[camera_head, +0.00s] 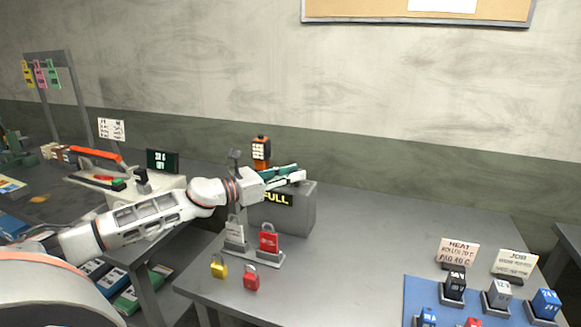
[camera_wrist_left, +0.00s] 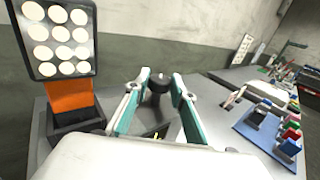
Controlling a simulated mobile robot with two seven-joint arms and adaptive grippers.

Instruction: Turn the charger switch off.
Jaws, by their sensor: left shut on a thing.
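The charger (camera_head: 300,212) is a grey box with a black and yellow FULL label (camera_head: 277,198) on its front. It stands toward the back of the grey table. My left gripper (camera_head: 300,176) is over its top, with teal-sided fingers. In the left wrist view, the fingertips of my left gripper (camera_wrist_left: 161,77) are on either side of a dark round knob (camera_wrist_left: 160,85), apparently the charger switch, and are shut on it. The knob is hidden in the head view, and its setting cannot be read. My right gripper is in neither view.
An orange work lamp (camera_head: 261,149) with white LEDs stands close beside the gripper; it also shows in the left wrist view (camera_wrist_left: 68,97). A blue mat (camera_head: 415,290) with blocks lies right. The table's middle is clear.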

